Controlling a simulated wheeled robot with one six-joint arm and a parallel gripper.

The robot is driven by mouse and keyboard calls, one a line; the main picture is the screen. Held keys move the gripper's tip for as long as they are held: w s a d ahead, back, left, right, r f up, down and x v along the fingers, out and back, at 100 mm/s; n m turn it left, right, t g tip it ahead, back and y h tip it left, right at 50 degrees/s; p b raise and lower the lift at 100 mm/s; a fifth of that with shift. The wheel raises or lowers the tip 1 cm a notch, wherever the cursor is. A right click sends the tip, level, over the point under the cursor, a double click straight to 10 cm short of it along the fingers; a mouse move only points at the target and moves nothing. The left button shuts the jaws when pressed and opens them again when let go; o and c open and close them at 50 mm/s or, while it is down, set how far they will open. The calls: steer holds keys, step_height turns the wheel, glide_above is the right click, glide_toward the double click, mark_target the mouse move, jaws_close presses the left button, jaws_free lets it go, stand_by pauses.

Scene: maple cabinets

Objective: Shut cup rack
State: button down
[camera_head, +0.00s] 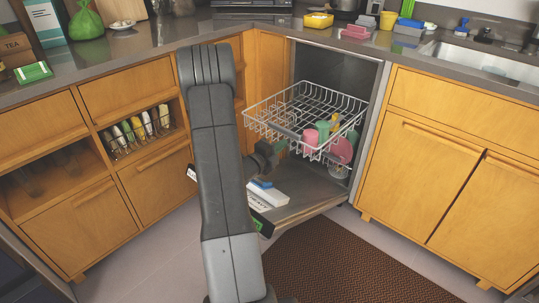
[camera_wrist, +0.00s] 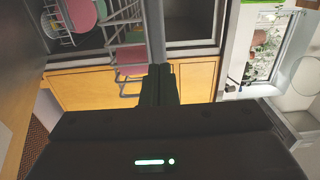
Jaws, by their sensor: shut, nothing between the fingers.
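The cup rack (camera_head: 300,103) is a white wire rack, pulled out of the open dishwasher (camera_head: 335,68) at the corner in the head view. Pink and green cups (camera_head: 311,137) and a pink plate (camera_head: 341,150) show in and beneath its right part. My arm's dark wrist is low by the rack's near left side; the fingertips are hard to make out there. In the wrist view my gripper (camera_wrist: 160,72) is shut and empty. Rack wires (camera_wrist: 125,42) appear just left of the fingertips; I cannot tell whether they touch.
Maple cabinets (camera_head: 425,175) stand on both sides. A brown mat (camera_head: 345,265) covers the floor in front.

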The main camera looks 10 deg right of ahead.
mark_target(294, 137)
steer(key=shift+x, duration=2.05)
